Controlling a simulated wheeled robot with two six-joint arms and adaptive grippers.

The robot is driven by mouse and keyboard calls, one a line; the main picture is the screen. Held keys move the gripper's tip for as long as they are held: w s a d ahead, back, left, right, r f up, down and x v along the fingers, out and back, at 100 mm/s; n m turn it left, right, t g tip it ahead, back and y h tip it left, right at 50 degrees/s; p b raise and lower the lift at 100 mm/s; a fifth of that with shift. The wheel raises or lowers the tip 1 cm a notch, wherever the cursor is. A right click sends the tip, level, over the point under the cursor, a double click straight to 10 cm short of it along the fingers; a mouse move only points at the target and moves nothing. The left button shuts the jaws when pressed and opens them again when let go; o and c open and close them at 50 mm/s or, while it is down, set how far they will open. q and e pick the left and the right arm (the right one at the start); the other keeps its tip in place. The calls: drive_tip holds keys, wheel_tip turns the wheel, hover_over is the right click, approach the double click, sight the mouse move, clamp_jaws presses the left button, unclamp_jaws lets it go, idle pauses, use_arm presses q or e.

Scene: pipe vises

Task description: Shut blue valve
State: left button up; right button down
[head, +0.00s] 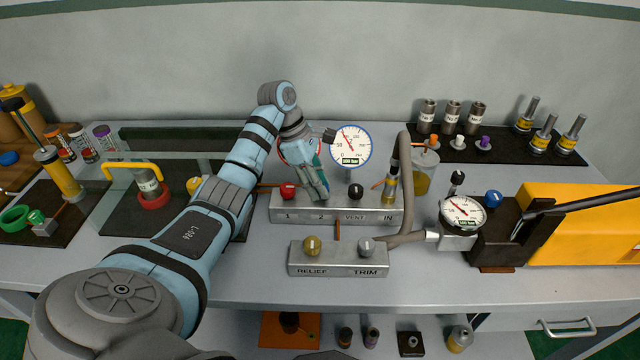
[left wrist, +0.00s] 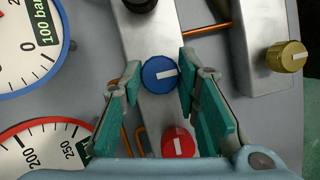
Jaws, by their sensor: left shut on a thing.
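The blue valve knob (left wrist: 160,74) with a white pointer mark sits on the grey manifold block (head: 346,216), between the red knob and the black knob. In the left wrist view the white mark points right. My left gripper (head: 318,194) reaches down onto the block at position 2 and hides this knob in the head view. Its two teal fingers (left wrist: 157,80) are closed around the blue knob, one on each side. My right gripper is not in view.
A red knob (head: 288,190) and a black knob (head: 356,191) flank the gripper closely. A round gauge (head: 351,144) stands behind. In front is a relief/trim block (head: 337,261). Another blue knob (head: 493,198) is on the pump at right.

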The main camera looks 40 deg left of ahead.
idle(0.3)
use_arm(q)
drive_tip(key=o, duration=1.2)
drive_tip(key=shift+a, duration=0.15)
drive_tip(key=shift+c, duration=0.2)
